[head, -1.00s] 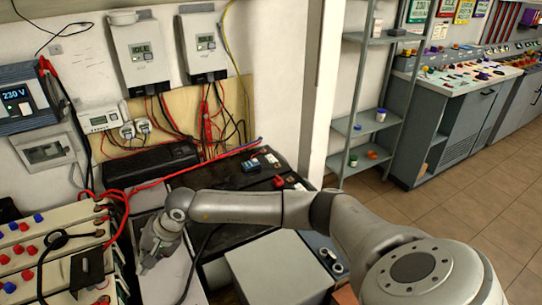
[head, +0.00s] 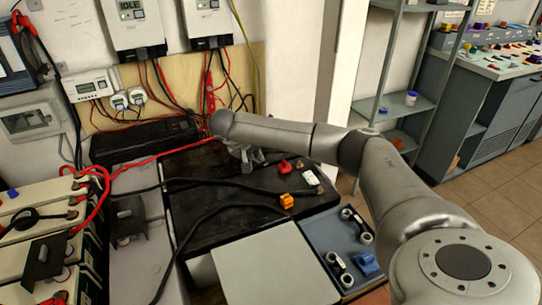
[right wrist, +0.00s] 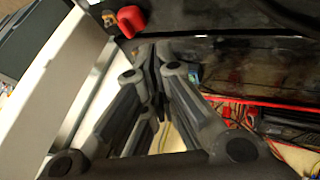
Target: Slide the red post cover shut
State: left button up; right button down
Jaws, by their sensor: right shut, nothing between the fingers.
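The red post cover (head: 284,166) sits on top of the black battery (head: 215,205), near its back right corner. In the right wrist view the red cover (right wrist: 131,20) lies just beyond my fingertips, with a brass-coloured post part (right wrist: 110,18) showing at its left. My right gripper (head: 252,158) is just left of the cover, over the back of the battery. Its fingers (right wrist: 156,58) are shut and empty, and a small gap to the cover appears to show. The gripper's upper side is partly hidden by my wrist. My left gripper is not in view.
A white block (head: 309,178) and an orange connector (head: 286,200) stand near the cover. Black cables cross the battery. A grey box (head: 275,265) and a blue-grey battery (head: 345,250) are in front. Red cables and a black unit (head: 143,140) lie behind at left.

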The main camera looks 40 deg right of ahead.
aim_at(285, 166)
jog(key=x, duration=0.9)
jog(key=shift+f, duration=0.25)
jog(key=d, duration=0.1)
jog(key=s+d, duration=0.1)
jog(key=d, duration=0.1)
jog(key=shift+d+r+p, duration=0.1)
jog(key=shift+r+p, duration=0.05)
jog(key=shift+p, duration=0.15)
jog(key=shift+s+d, duration=0.15)
jog(key=shift+d, duration=0.2)
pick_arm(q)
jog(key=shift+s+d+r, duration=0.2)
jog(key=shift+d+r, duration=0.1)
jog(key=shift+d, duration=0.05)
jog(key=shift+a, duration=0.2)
pick_arm(e)
jog(key=shift+d, duration=0.1)
jog(key=d, duration=0.2)
jog(key=s+d, duration=0.1)
jog(key=d, duration=0.1)
jog(key=s+d, duration=0.1)
jog(key=d, duration=0.1)
jog(key=shift+d, duration=0.15)
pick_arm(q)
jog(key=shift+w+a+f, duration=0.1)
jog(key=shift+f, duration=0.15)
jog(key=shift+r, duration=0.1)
pick_arm(e)
jog(key=shift+r, duration=0.1)
